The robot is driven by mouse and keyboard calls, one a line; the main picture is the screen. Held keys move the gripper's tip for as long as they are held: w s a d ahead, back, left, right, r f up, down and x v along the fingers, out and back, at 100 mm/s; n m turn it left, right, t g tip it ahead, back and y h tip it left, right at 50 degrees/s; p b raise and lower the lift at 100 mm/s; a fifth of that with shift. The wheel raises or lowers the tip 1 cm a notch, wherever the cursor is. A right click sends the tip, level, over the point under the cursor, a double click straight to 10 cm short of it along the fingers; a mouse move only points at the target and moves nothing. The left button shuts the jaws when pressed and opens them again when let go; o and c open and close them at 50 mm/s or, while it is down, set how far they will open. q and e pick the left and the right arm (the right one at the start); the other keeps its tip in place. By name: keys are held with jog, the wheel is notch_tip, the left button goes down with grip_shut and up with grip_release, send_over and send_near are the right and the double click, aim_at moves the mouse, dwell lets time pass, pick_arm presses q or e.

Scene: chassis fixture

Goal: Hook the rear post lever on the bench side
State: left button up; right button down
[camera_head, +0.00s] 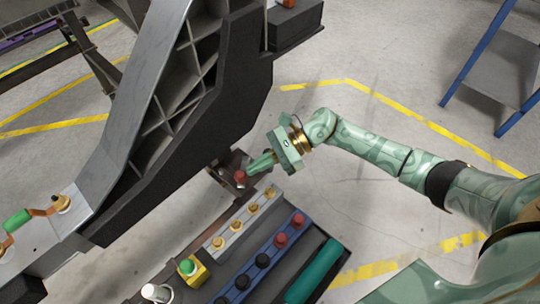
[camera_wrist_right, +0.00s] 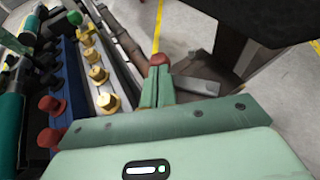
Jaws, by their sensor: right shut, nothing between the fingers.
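A lever with a red knob (camera_head: 240,177) sits on a small bracket low beside the dark chassis, at the far end of the bench; I take it to be the rear post lever. Its red knob (camera_wrist_right: 158,59) also shows at the top middle of the right wrist view. My right gripper (camera_head: 251,166) is shut and empty, its fingertips close beside the knob. In the wrist view the fingers (camera_wrist_right: 158,80) point straight at the knob and partly cover what is below it; whether they touch it I cannot tell. My left gripper is out of view.
The bench holds a row of brass knobs (camera_head: 253,207), a blue strip with red and black knobs (camera_head: 262,261), a teal cylinder (camera_head: 315,270) and a yellow block (camera_head: 193,273). The large chassis (camera_head: 190,130) stands left of the gripper.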

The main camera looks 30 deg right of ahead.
jog(key=shift+a, duration=0.2)
jog(key=shift+a, duration=0.1)
